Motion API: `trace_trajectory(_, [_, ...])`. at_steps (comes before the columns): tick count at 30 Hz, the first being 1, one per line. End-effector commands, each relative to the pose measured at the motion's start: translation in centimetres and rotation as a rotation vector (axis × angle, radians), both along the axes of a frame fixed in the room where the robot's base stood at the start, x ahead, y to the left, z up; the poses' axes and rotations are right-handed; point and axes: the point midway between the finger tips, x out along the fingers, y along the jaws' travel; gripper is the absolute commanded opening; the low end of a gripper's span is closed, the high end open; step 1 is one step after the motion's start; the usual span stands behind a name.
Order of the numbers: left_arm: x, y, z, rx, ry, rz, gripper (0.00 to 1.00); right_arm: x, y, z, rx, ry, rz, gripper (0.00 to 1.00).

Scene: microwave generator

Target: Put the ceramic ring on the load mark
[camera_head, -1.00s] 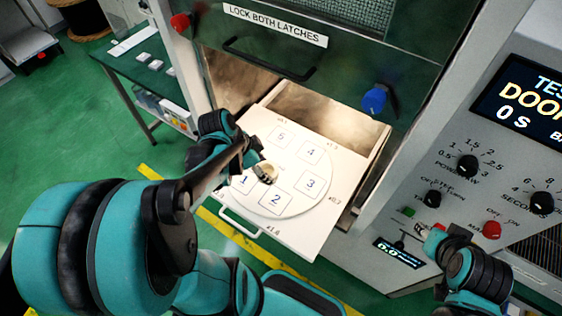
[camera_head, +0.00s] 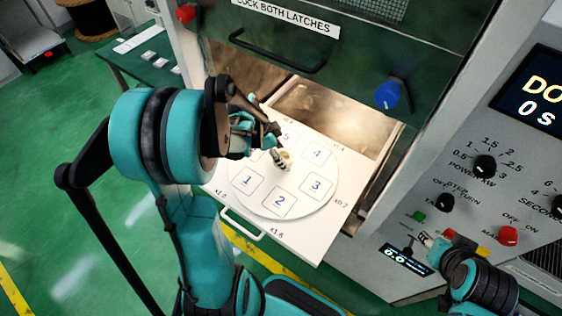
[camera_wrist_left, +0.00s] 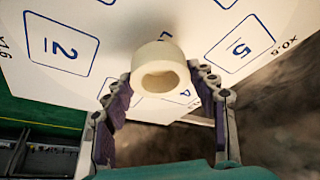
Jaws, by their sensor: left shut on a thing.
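The cream ceramic ring (camera_wrist_left: 163,62) is between the purple-padded fingers of my left gripper (camera_wrist_left: 160,88), which is shut on it. In the head view the ring (camera_head: 286,160) shows small at the tip of my left gripper (camera_head: 279,156), over the middle of a white round plate (camera_head: 244,207). The plate has numbered squares; 1 (camera_head: 247,181), 2 (camera_head: 280,201), 3 (camera_head: 316,186) and 4 (camera_head: 317,154) show clearly, while 5 is partly behind the gripper. I cannot tell which marking is the load mark. My right gripper (camera_head: 427,240) is beside the control panel; its jaws are too small to judge.
The plate lies on a pulled-out white drawer (camera_head: 300,243) with a front handle (camera_head: 241,224). The raised door (camera_head: 330,75) with its black handle hangs above the open cavity. The control panel (camera_head: 470,205) stands at the right. A green table (camera_head: 118,66) is behind at the left.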

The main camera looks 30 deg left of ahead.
Motion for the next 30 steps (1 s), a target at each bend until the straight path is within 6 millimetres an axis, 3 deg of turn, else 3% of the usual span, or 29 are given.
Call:
trace_trajectory(5, [0.0, 0.0, -3.0, 0.0, 0.0, 0.0, 0.24, 0.0, 0.0, -1.4, 0.0, 0.0, 0.0, 0.4])
trace_trajectory(16, [0.0, 0.0, -3.4, 0.0, 0.0, 0.0, 0.24, 0.0, 0.0, -1.6, 0.0, 0.0, 0.0, 0.4])
trace_trajectory(17, [0.0, 0.0, -3.4, 0.0, 0.0, 0.0, 0.6, 0.0, 0.0, -1.6, 0.0, 0.0, 0.0, 0.4])
trace_trajectory(19, [0.0, 0.0, -3.3, 0.0, 0.0, 0.0, 0.78, 0.0, 0.0, -1.5, 0.0, 0.0, 0.0, 0.4])
trace_trajectory(30, [0.0, 0.0, -2.9, 0.0, 0.0, 0.0, 0.78, 0.0, 0.0, -1.2, 0.0, 0.0, 0.0, 0.4])
